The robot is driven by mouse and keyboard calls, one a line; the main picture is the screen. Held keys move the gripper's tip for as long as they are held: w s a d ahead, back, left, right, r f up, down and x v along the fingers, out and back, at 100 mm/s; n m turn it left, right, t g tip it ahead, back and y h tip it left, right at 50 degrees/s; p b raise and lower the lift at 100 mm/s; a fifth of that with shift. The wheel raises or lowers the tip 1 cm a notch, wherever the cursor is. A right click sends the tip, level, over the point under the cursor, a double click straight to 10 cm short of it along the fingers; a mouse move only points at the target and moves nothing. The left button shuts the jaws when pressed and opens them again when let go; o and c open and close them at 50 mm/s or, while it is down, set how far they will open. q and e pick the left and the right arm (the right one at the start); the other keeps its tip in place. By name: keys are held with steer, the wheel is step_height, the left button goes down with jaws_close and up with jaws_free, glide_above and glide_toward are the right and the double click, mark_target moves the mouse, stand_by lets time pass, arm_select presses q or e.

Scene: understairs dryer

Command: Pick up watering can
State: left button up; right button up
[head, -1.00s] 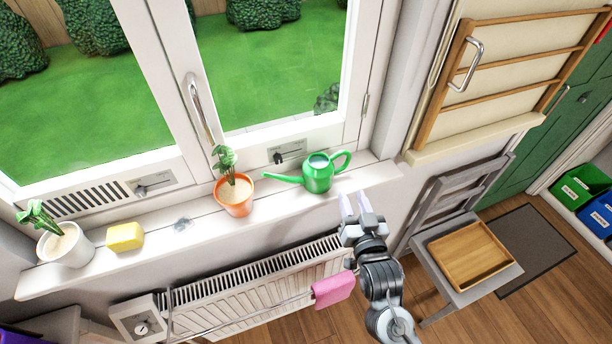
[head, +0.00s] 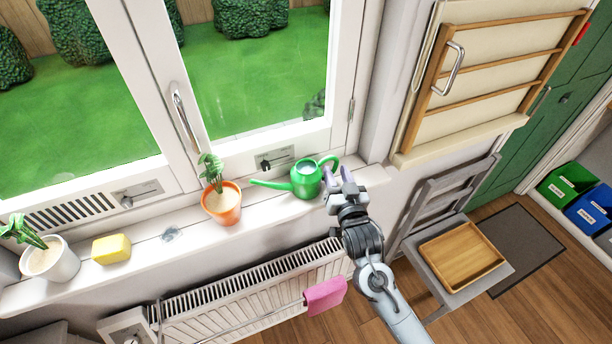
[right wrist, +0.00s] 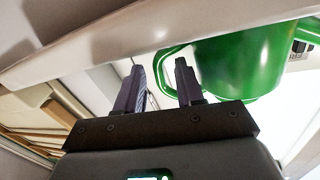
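The green watering can (head: 306,180) stands upright on the white windowsill (head: 262,222), its spout pointing left and its handle on the right. My right gripper (head: 338,176) is at the handle side of the can, over the sill's front edge. In the right wrist view the can (right wrist: 238,68) fills the upper right, and my right gripper's fingers (right wrist: 160,85) are spread apart. The can's handle loop (right wrist: 178,60) shows close to the right-hand finger. My left gripper is out of view.
A plant in an orange pot (head: 222,205) stands left of the can's spout. A yellow sponge (head: 111,249) and a white potted plant (head: 50,262) are farther left. Below are the radiator (head: 230,295) and a pink cloth (head: 325,295). A chair with a wooden tray (head: 462,257) stands right.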

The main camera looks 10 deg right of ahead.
steer(key=shift+w, duration=1.3)
steer(key=shift+d, duration=0.1)
jaws_close()
